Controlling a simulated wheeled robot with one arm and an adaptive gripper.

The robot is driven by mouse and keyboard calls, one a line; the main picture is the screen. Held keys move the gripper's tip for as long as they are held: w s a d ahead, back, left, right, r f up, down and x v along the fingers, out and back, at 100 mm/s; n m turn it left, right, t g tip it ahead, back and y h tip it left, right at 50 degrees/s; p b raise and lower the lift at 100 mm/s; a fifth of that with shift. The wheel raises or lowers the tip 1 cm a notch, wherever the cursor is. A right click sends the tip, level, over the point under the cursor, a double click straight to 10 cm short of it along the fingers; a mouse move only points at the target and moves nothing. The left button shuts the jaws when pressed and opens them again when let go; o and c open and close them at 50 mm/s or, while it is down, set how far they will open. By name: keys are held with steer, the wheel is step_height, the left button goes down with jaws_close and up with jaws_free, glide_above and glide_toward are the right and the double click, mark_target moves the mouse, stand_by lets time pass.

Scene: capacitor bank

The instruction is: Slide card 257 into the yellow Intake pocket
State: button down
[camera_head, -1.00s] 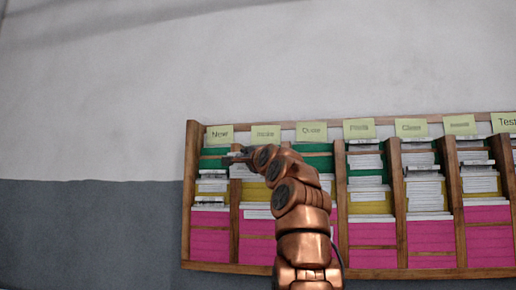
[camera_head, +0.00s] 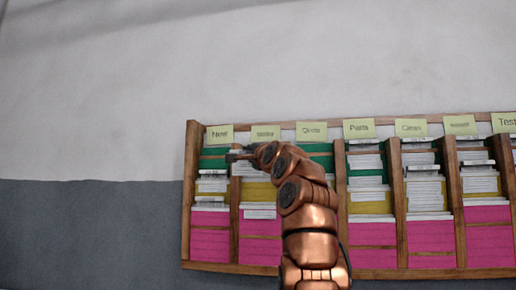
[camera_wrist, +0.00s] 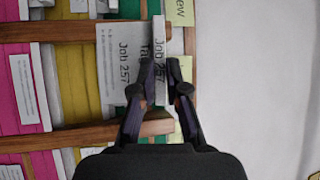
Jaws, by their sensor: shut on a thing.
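Card 257 (camera_wrist: 160,62), white and marked "Job 257", is held between the fingers of my gripper (camera_wrist: 160,88), which is shut on it. A white face also reading "Job 257" (camera_wrist: 122,70) shows beside it in the wrist view. In the head view my gripper (camera_head: 236,156) is at the upper part of the second column, below its yellow label (camera_head: 265,132), whose text is too blurred to read. The yellow pocket (camera_head: 257,192) of that column is lower down, partly covered by my arm. It also shows in the wrist view (camera_wrist: 75,80), left of the card.
Wooden dividers (camera_wrist: 60,32) bound the column on both sides, close to my gripper. Neighbouring columns hold green, yellow and magenta pockets (camera_head: 209,245) with many white cards. The "New" label (camera_head: 219,134) is on the left column. The wall above the rack is clear.

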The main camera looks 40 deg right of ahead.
steer(key=shift+s+r, duration=0.15)
steer(key=shift+s, duration=0.3)
steer(key=shift+s+r, duration=0.2)
steer(key=shift+s, duration=0.2)
stand_by(0.3)
steer(key=shift+s+a+r, duration=0.1)
steer(key=shift+s+r, duration=0.05)
steer(key=shift+s, duration=0.3)
steer(key=shift+s+a+r, duration=0.1)
steer(key=shift+s+r, duration=0.05)
steer(key=shift+s, duration=0.3)
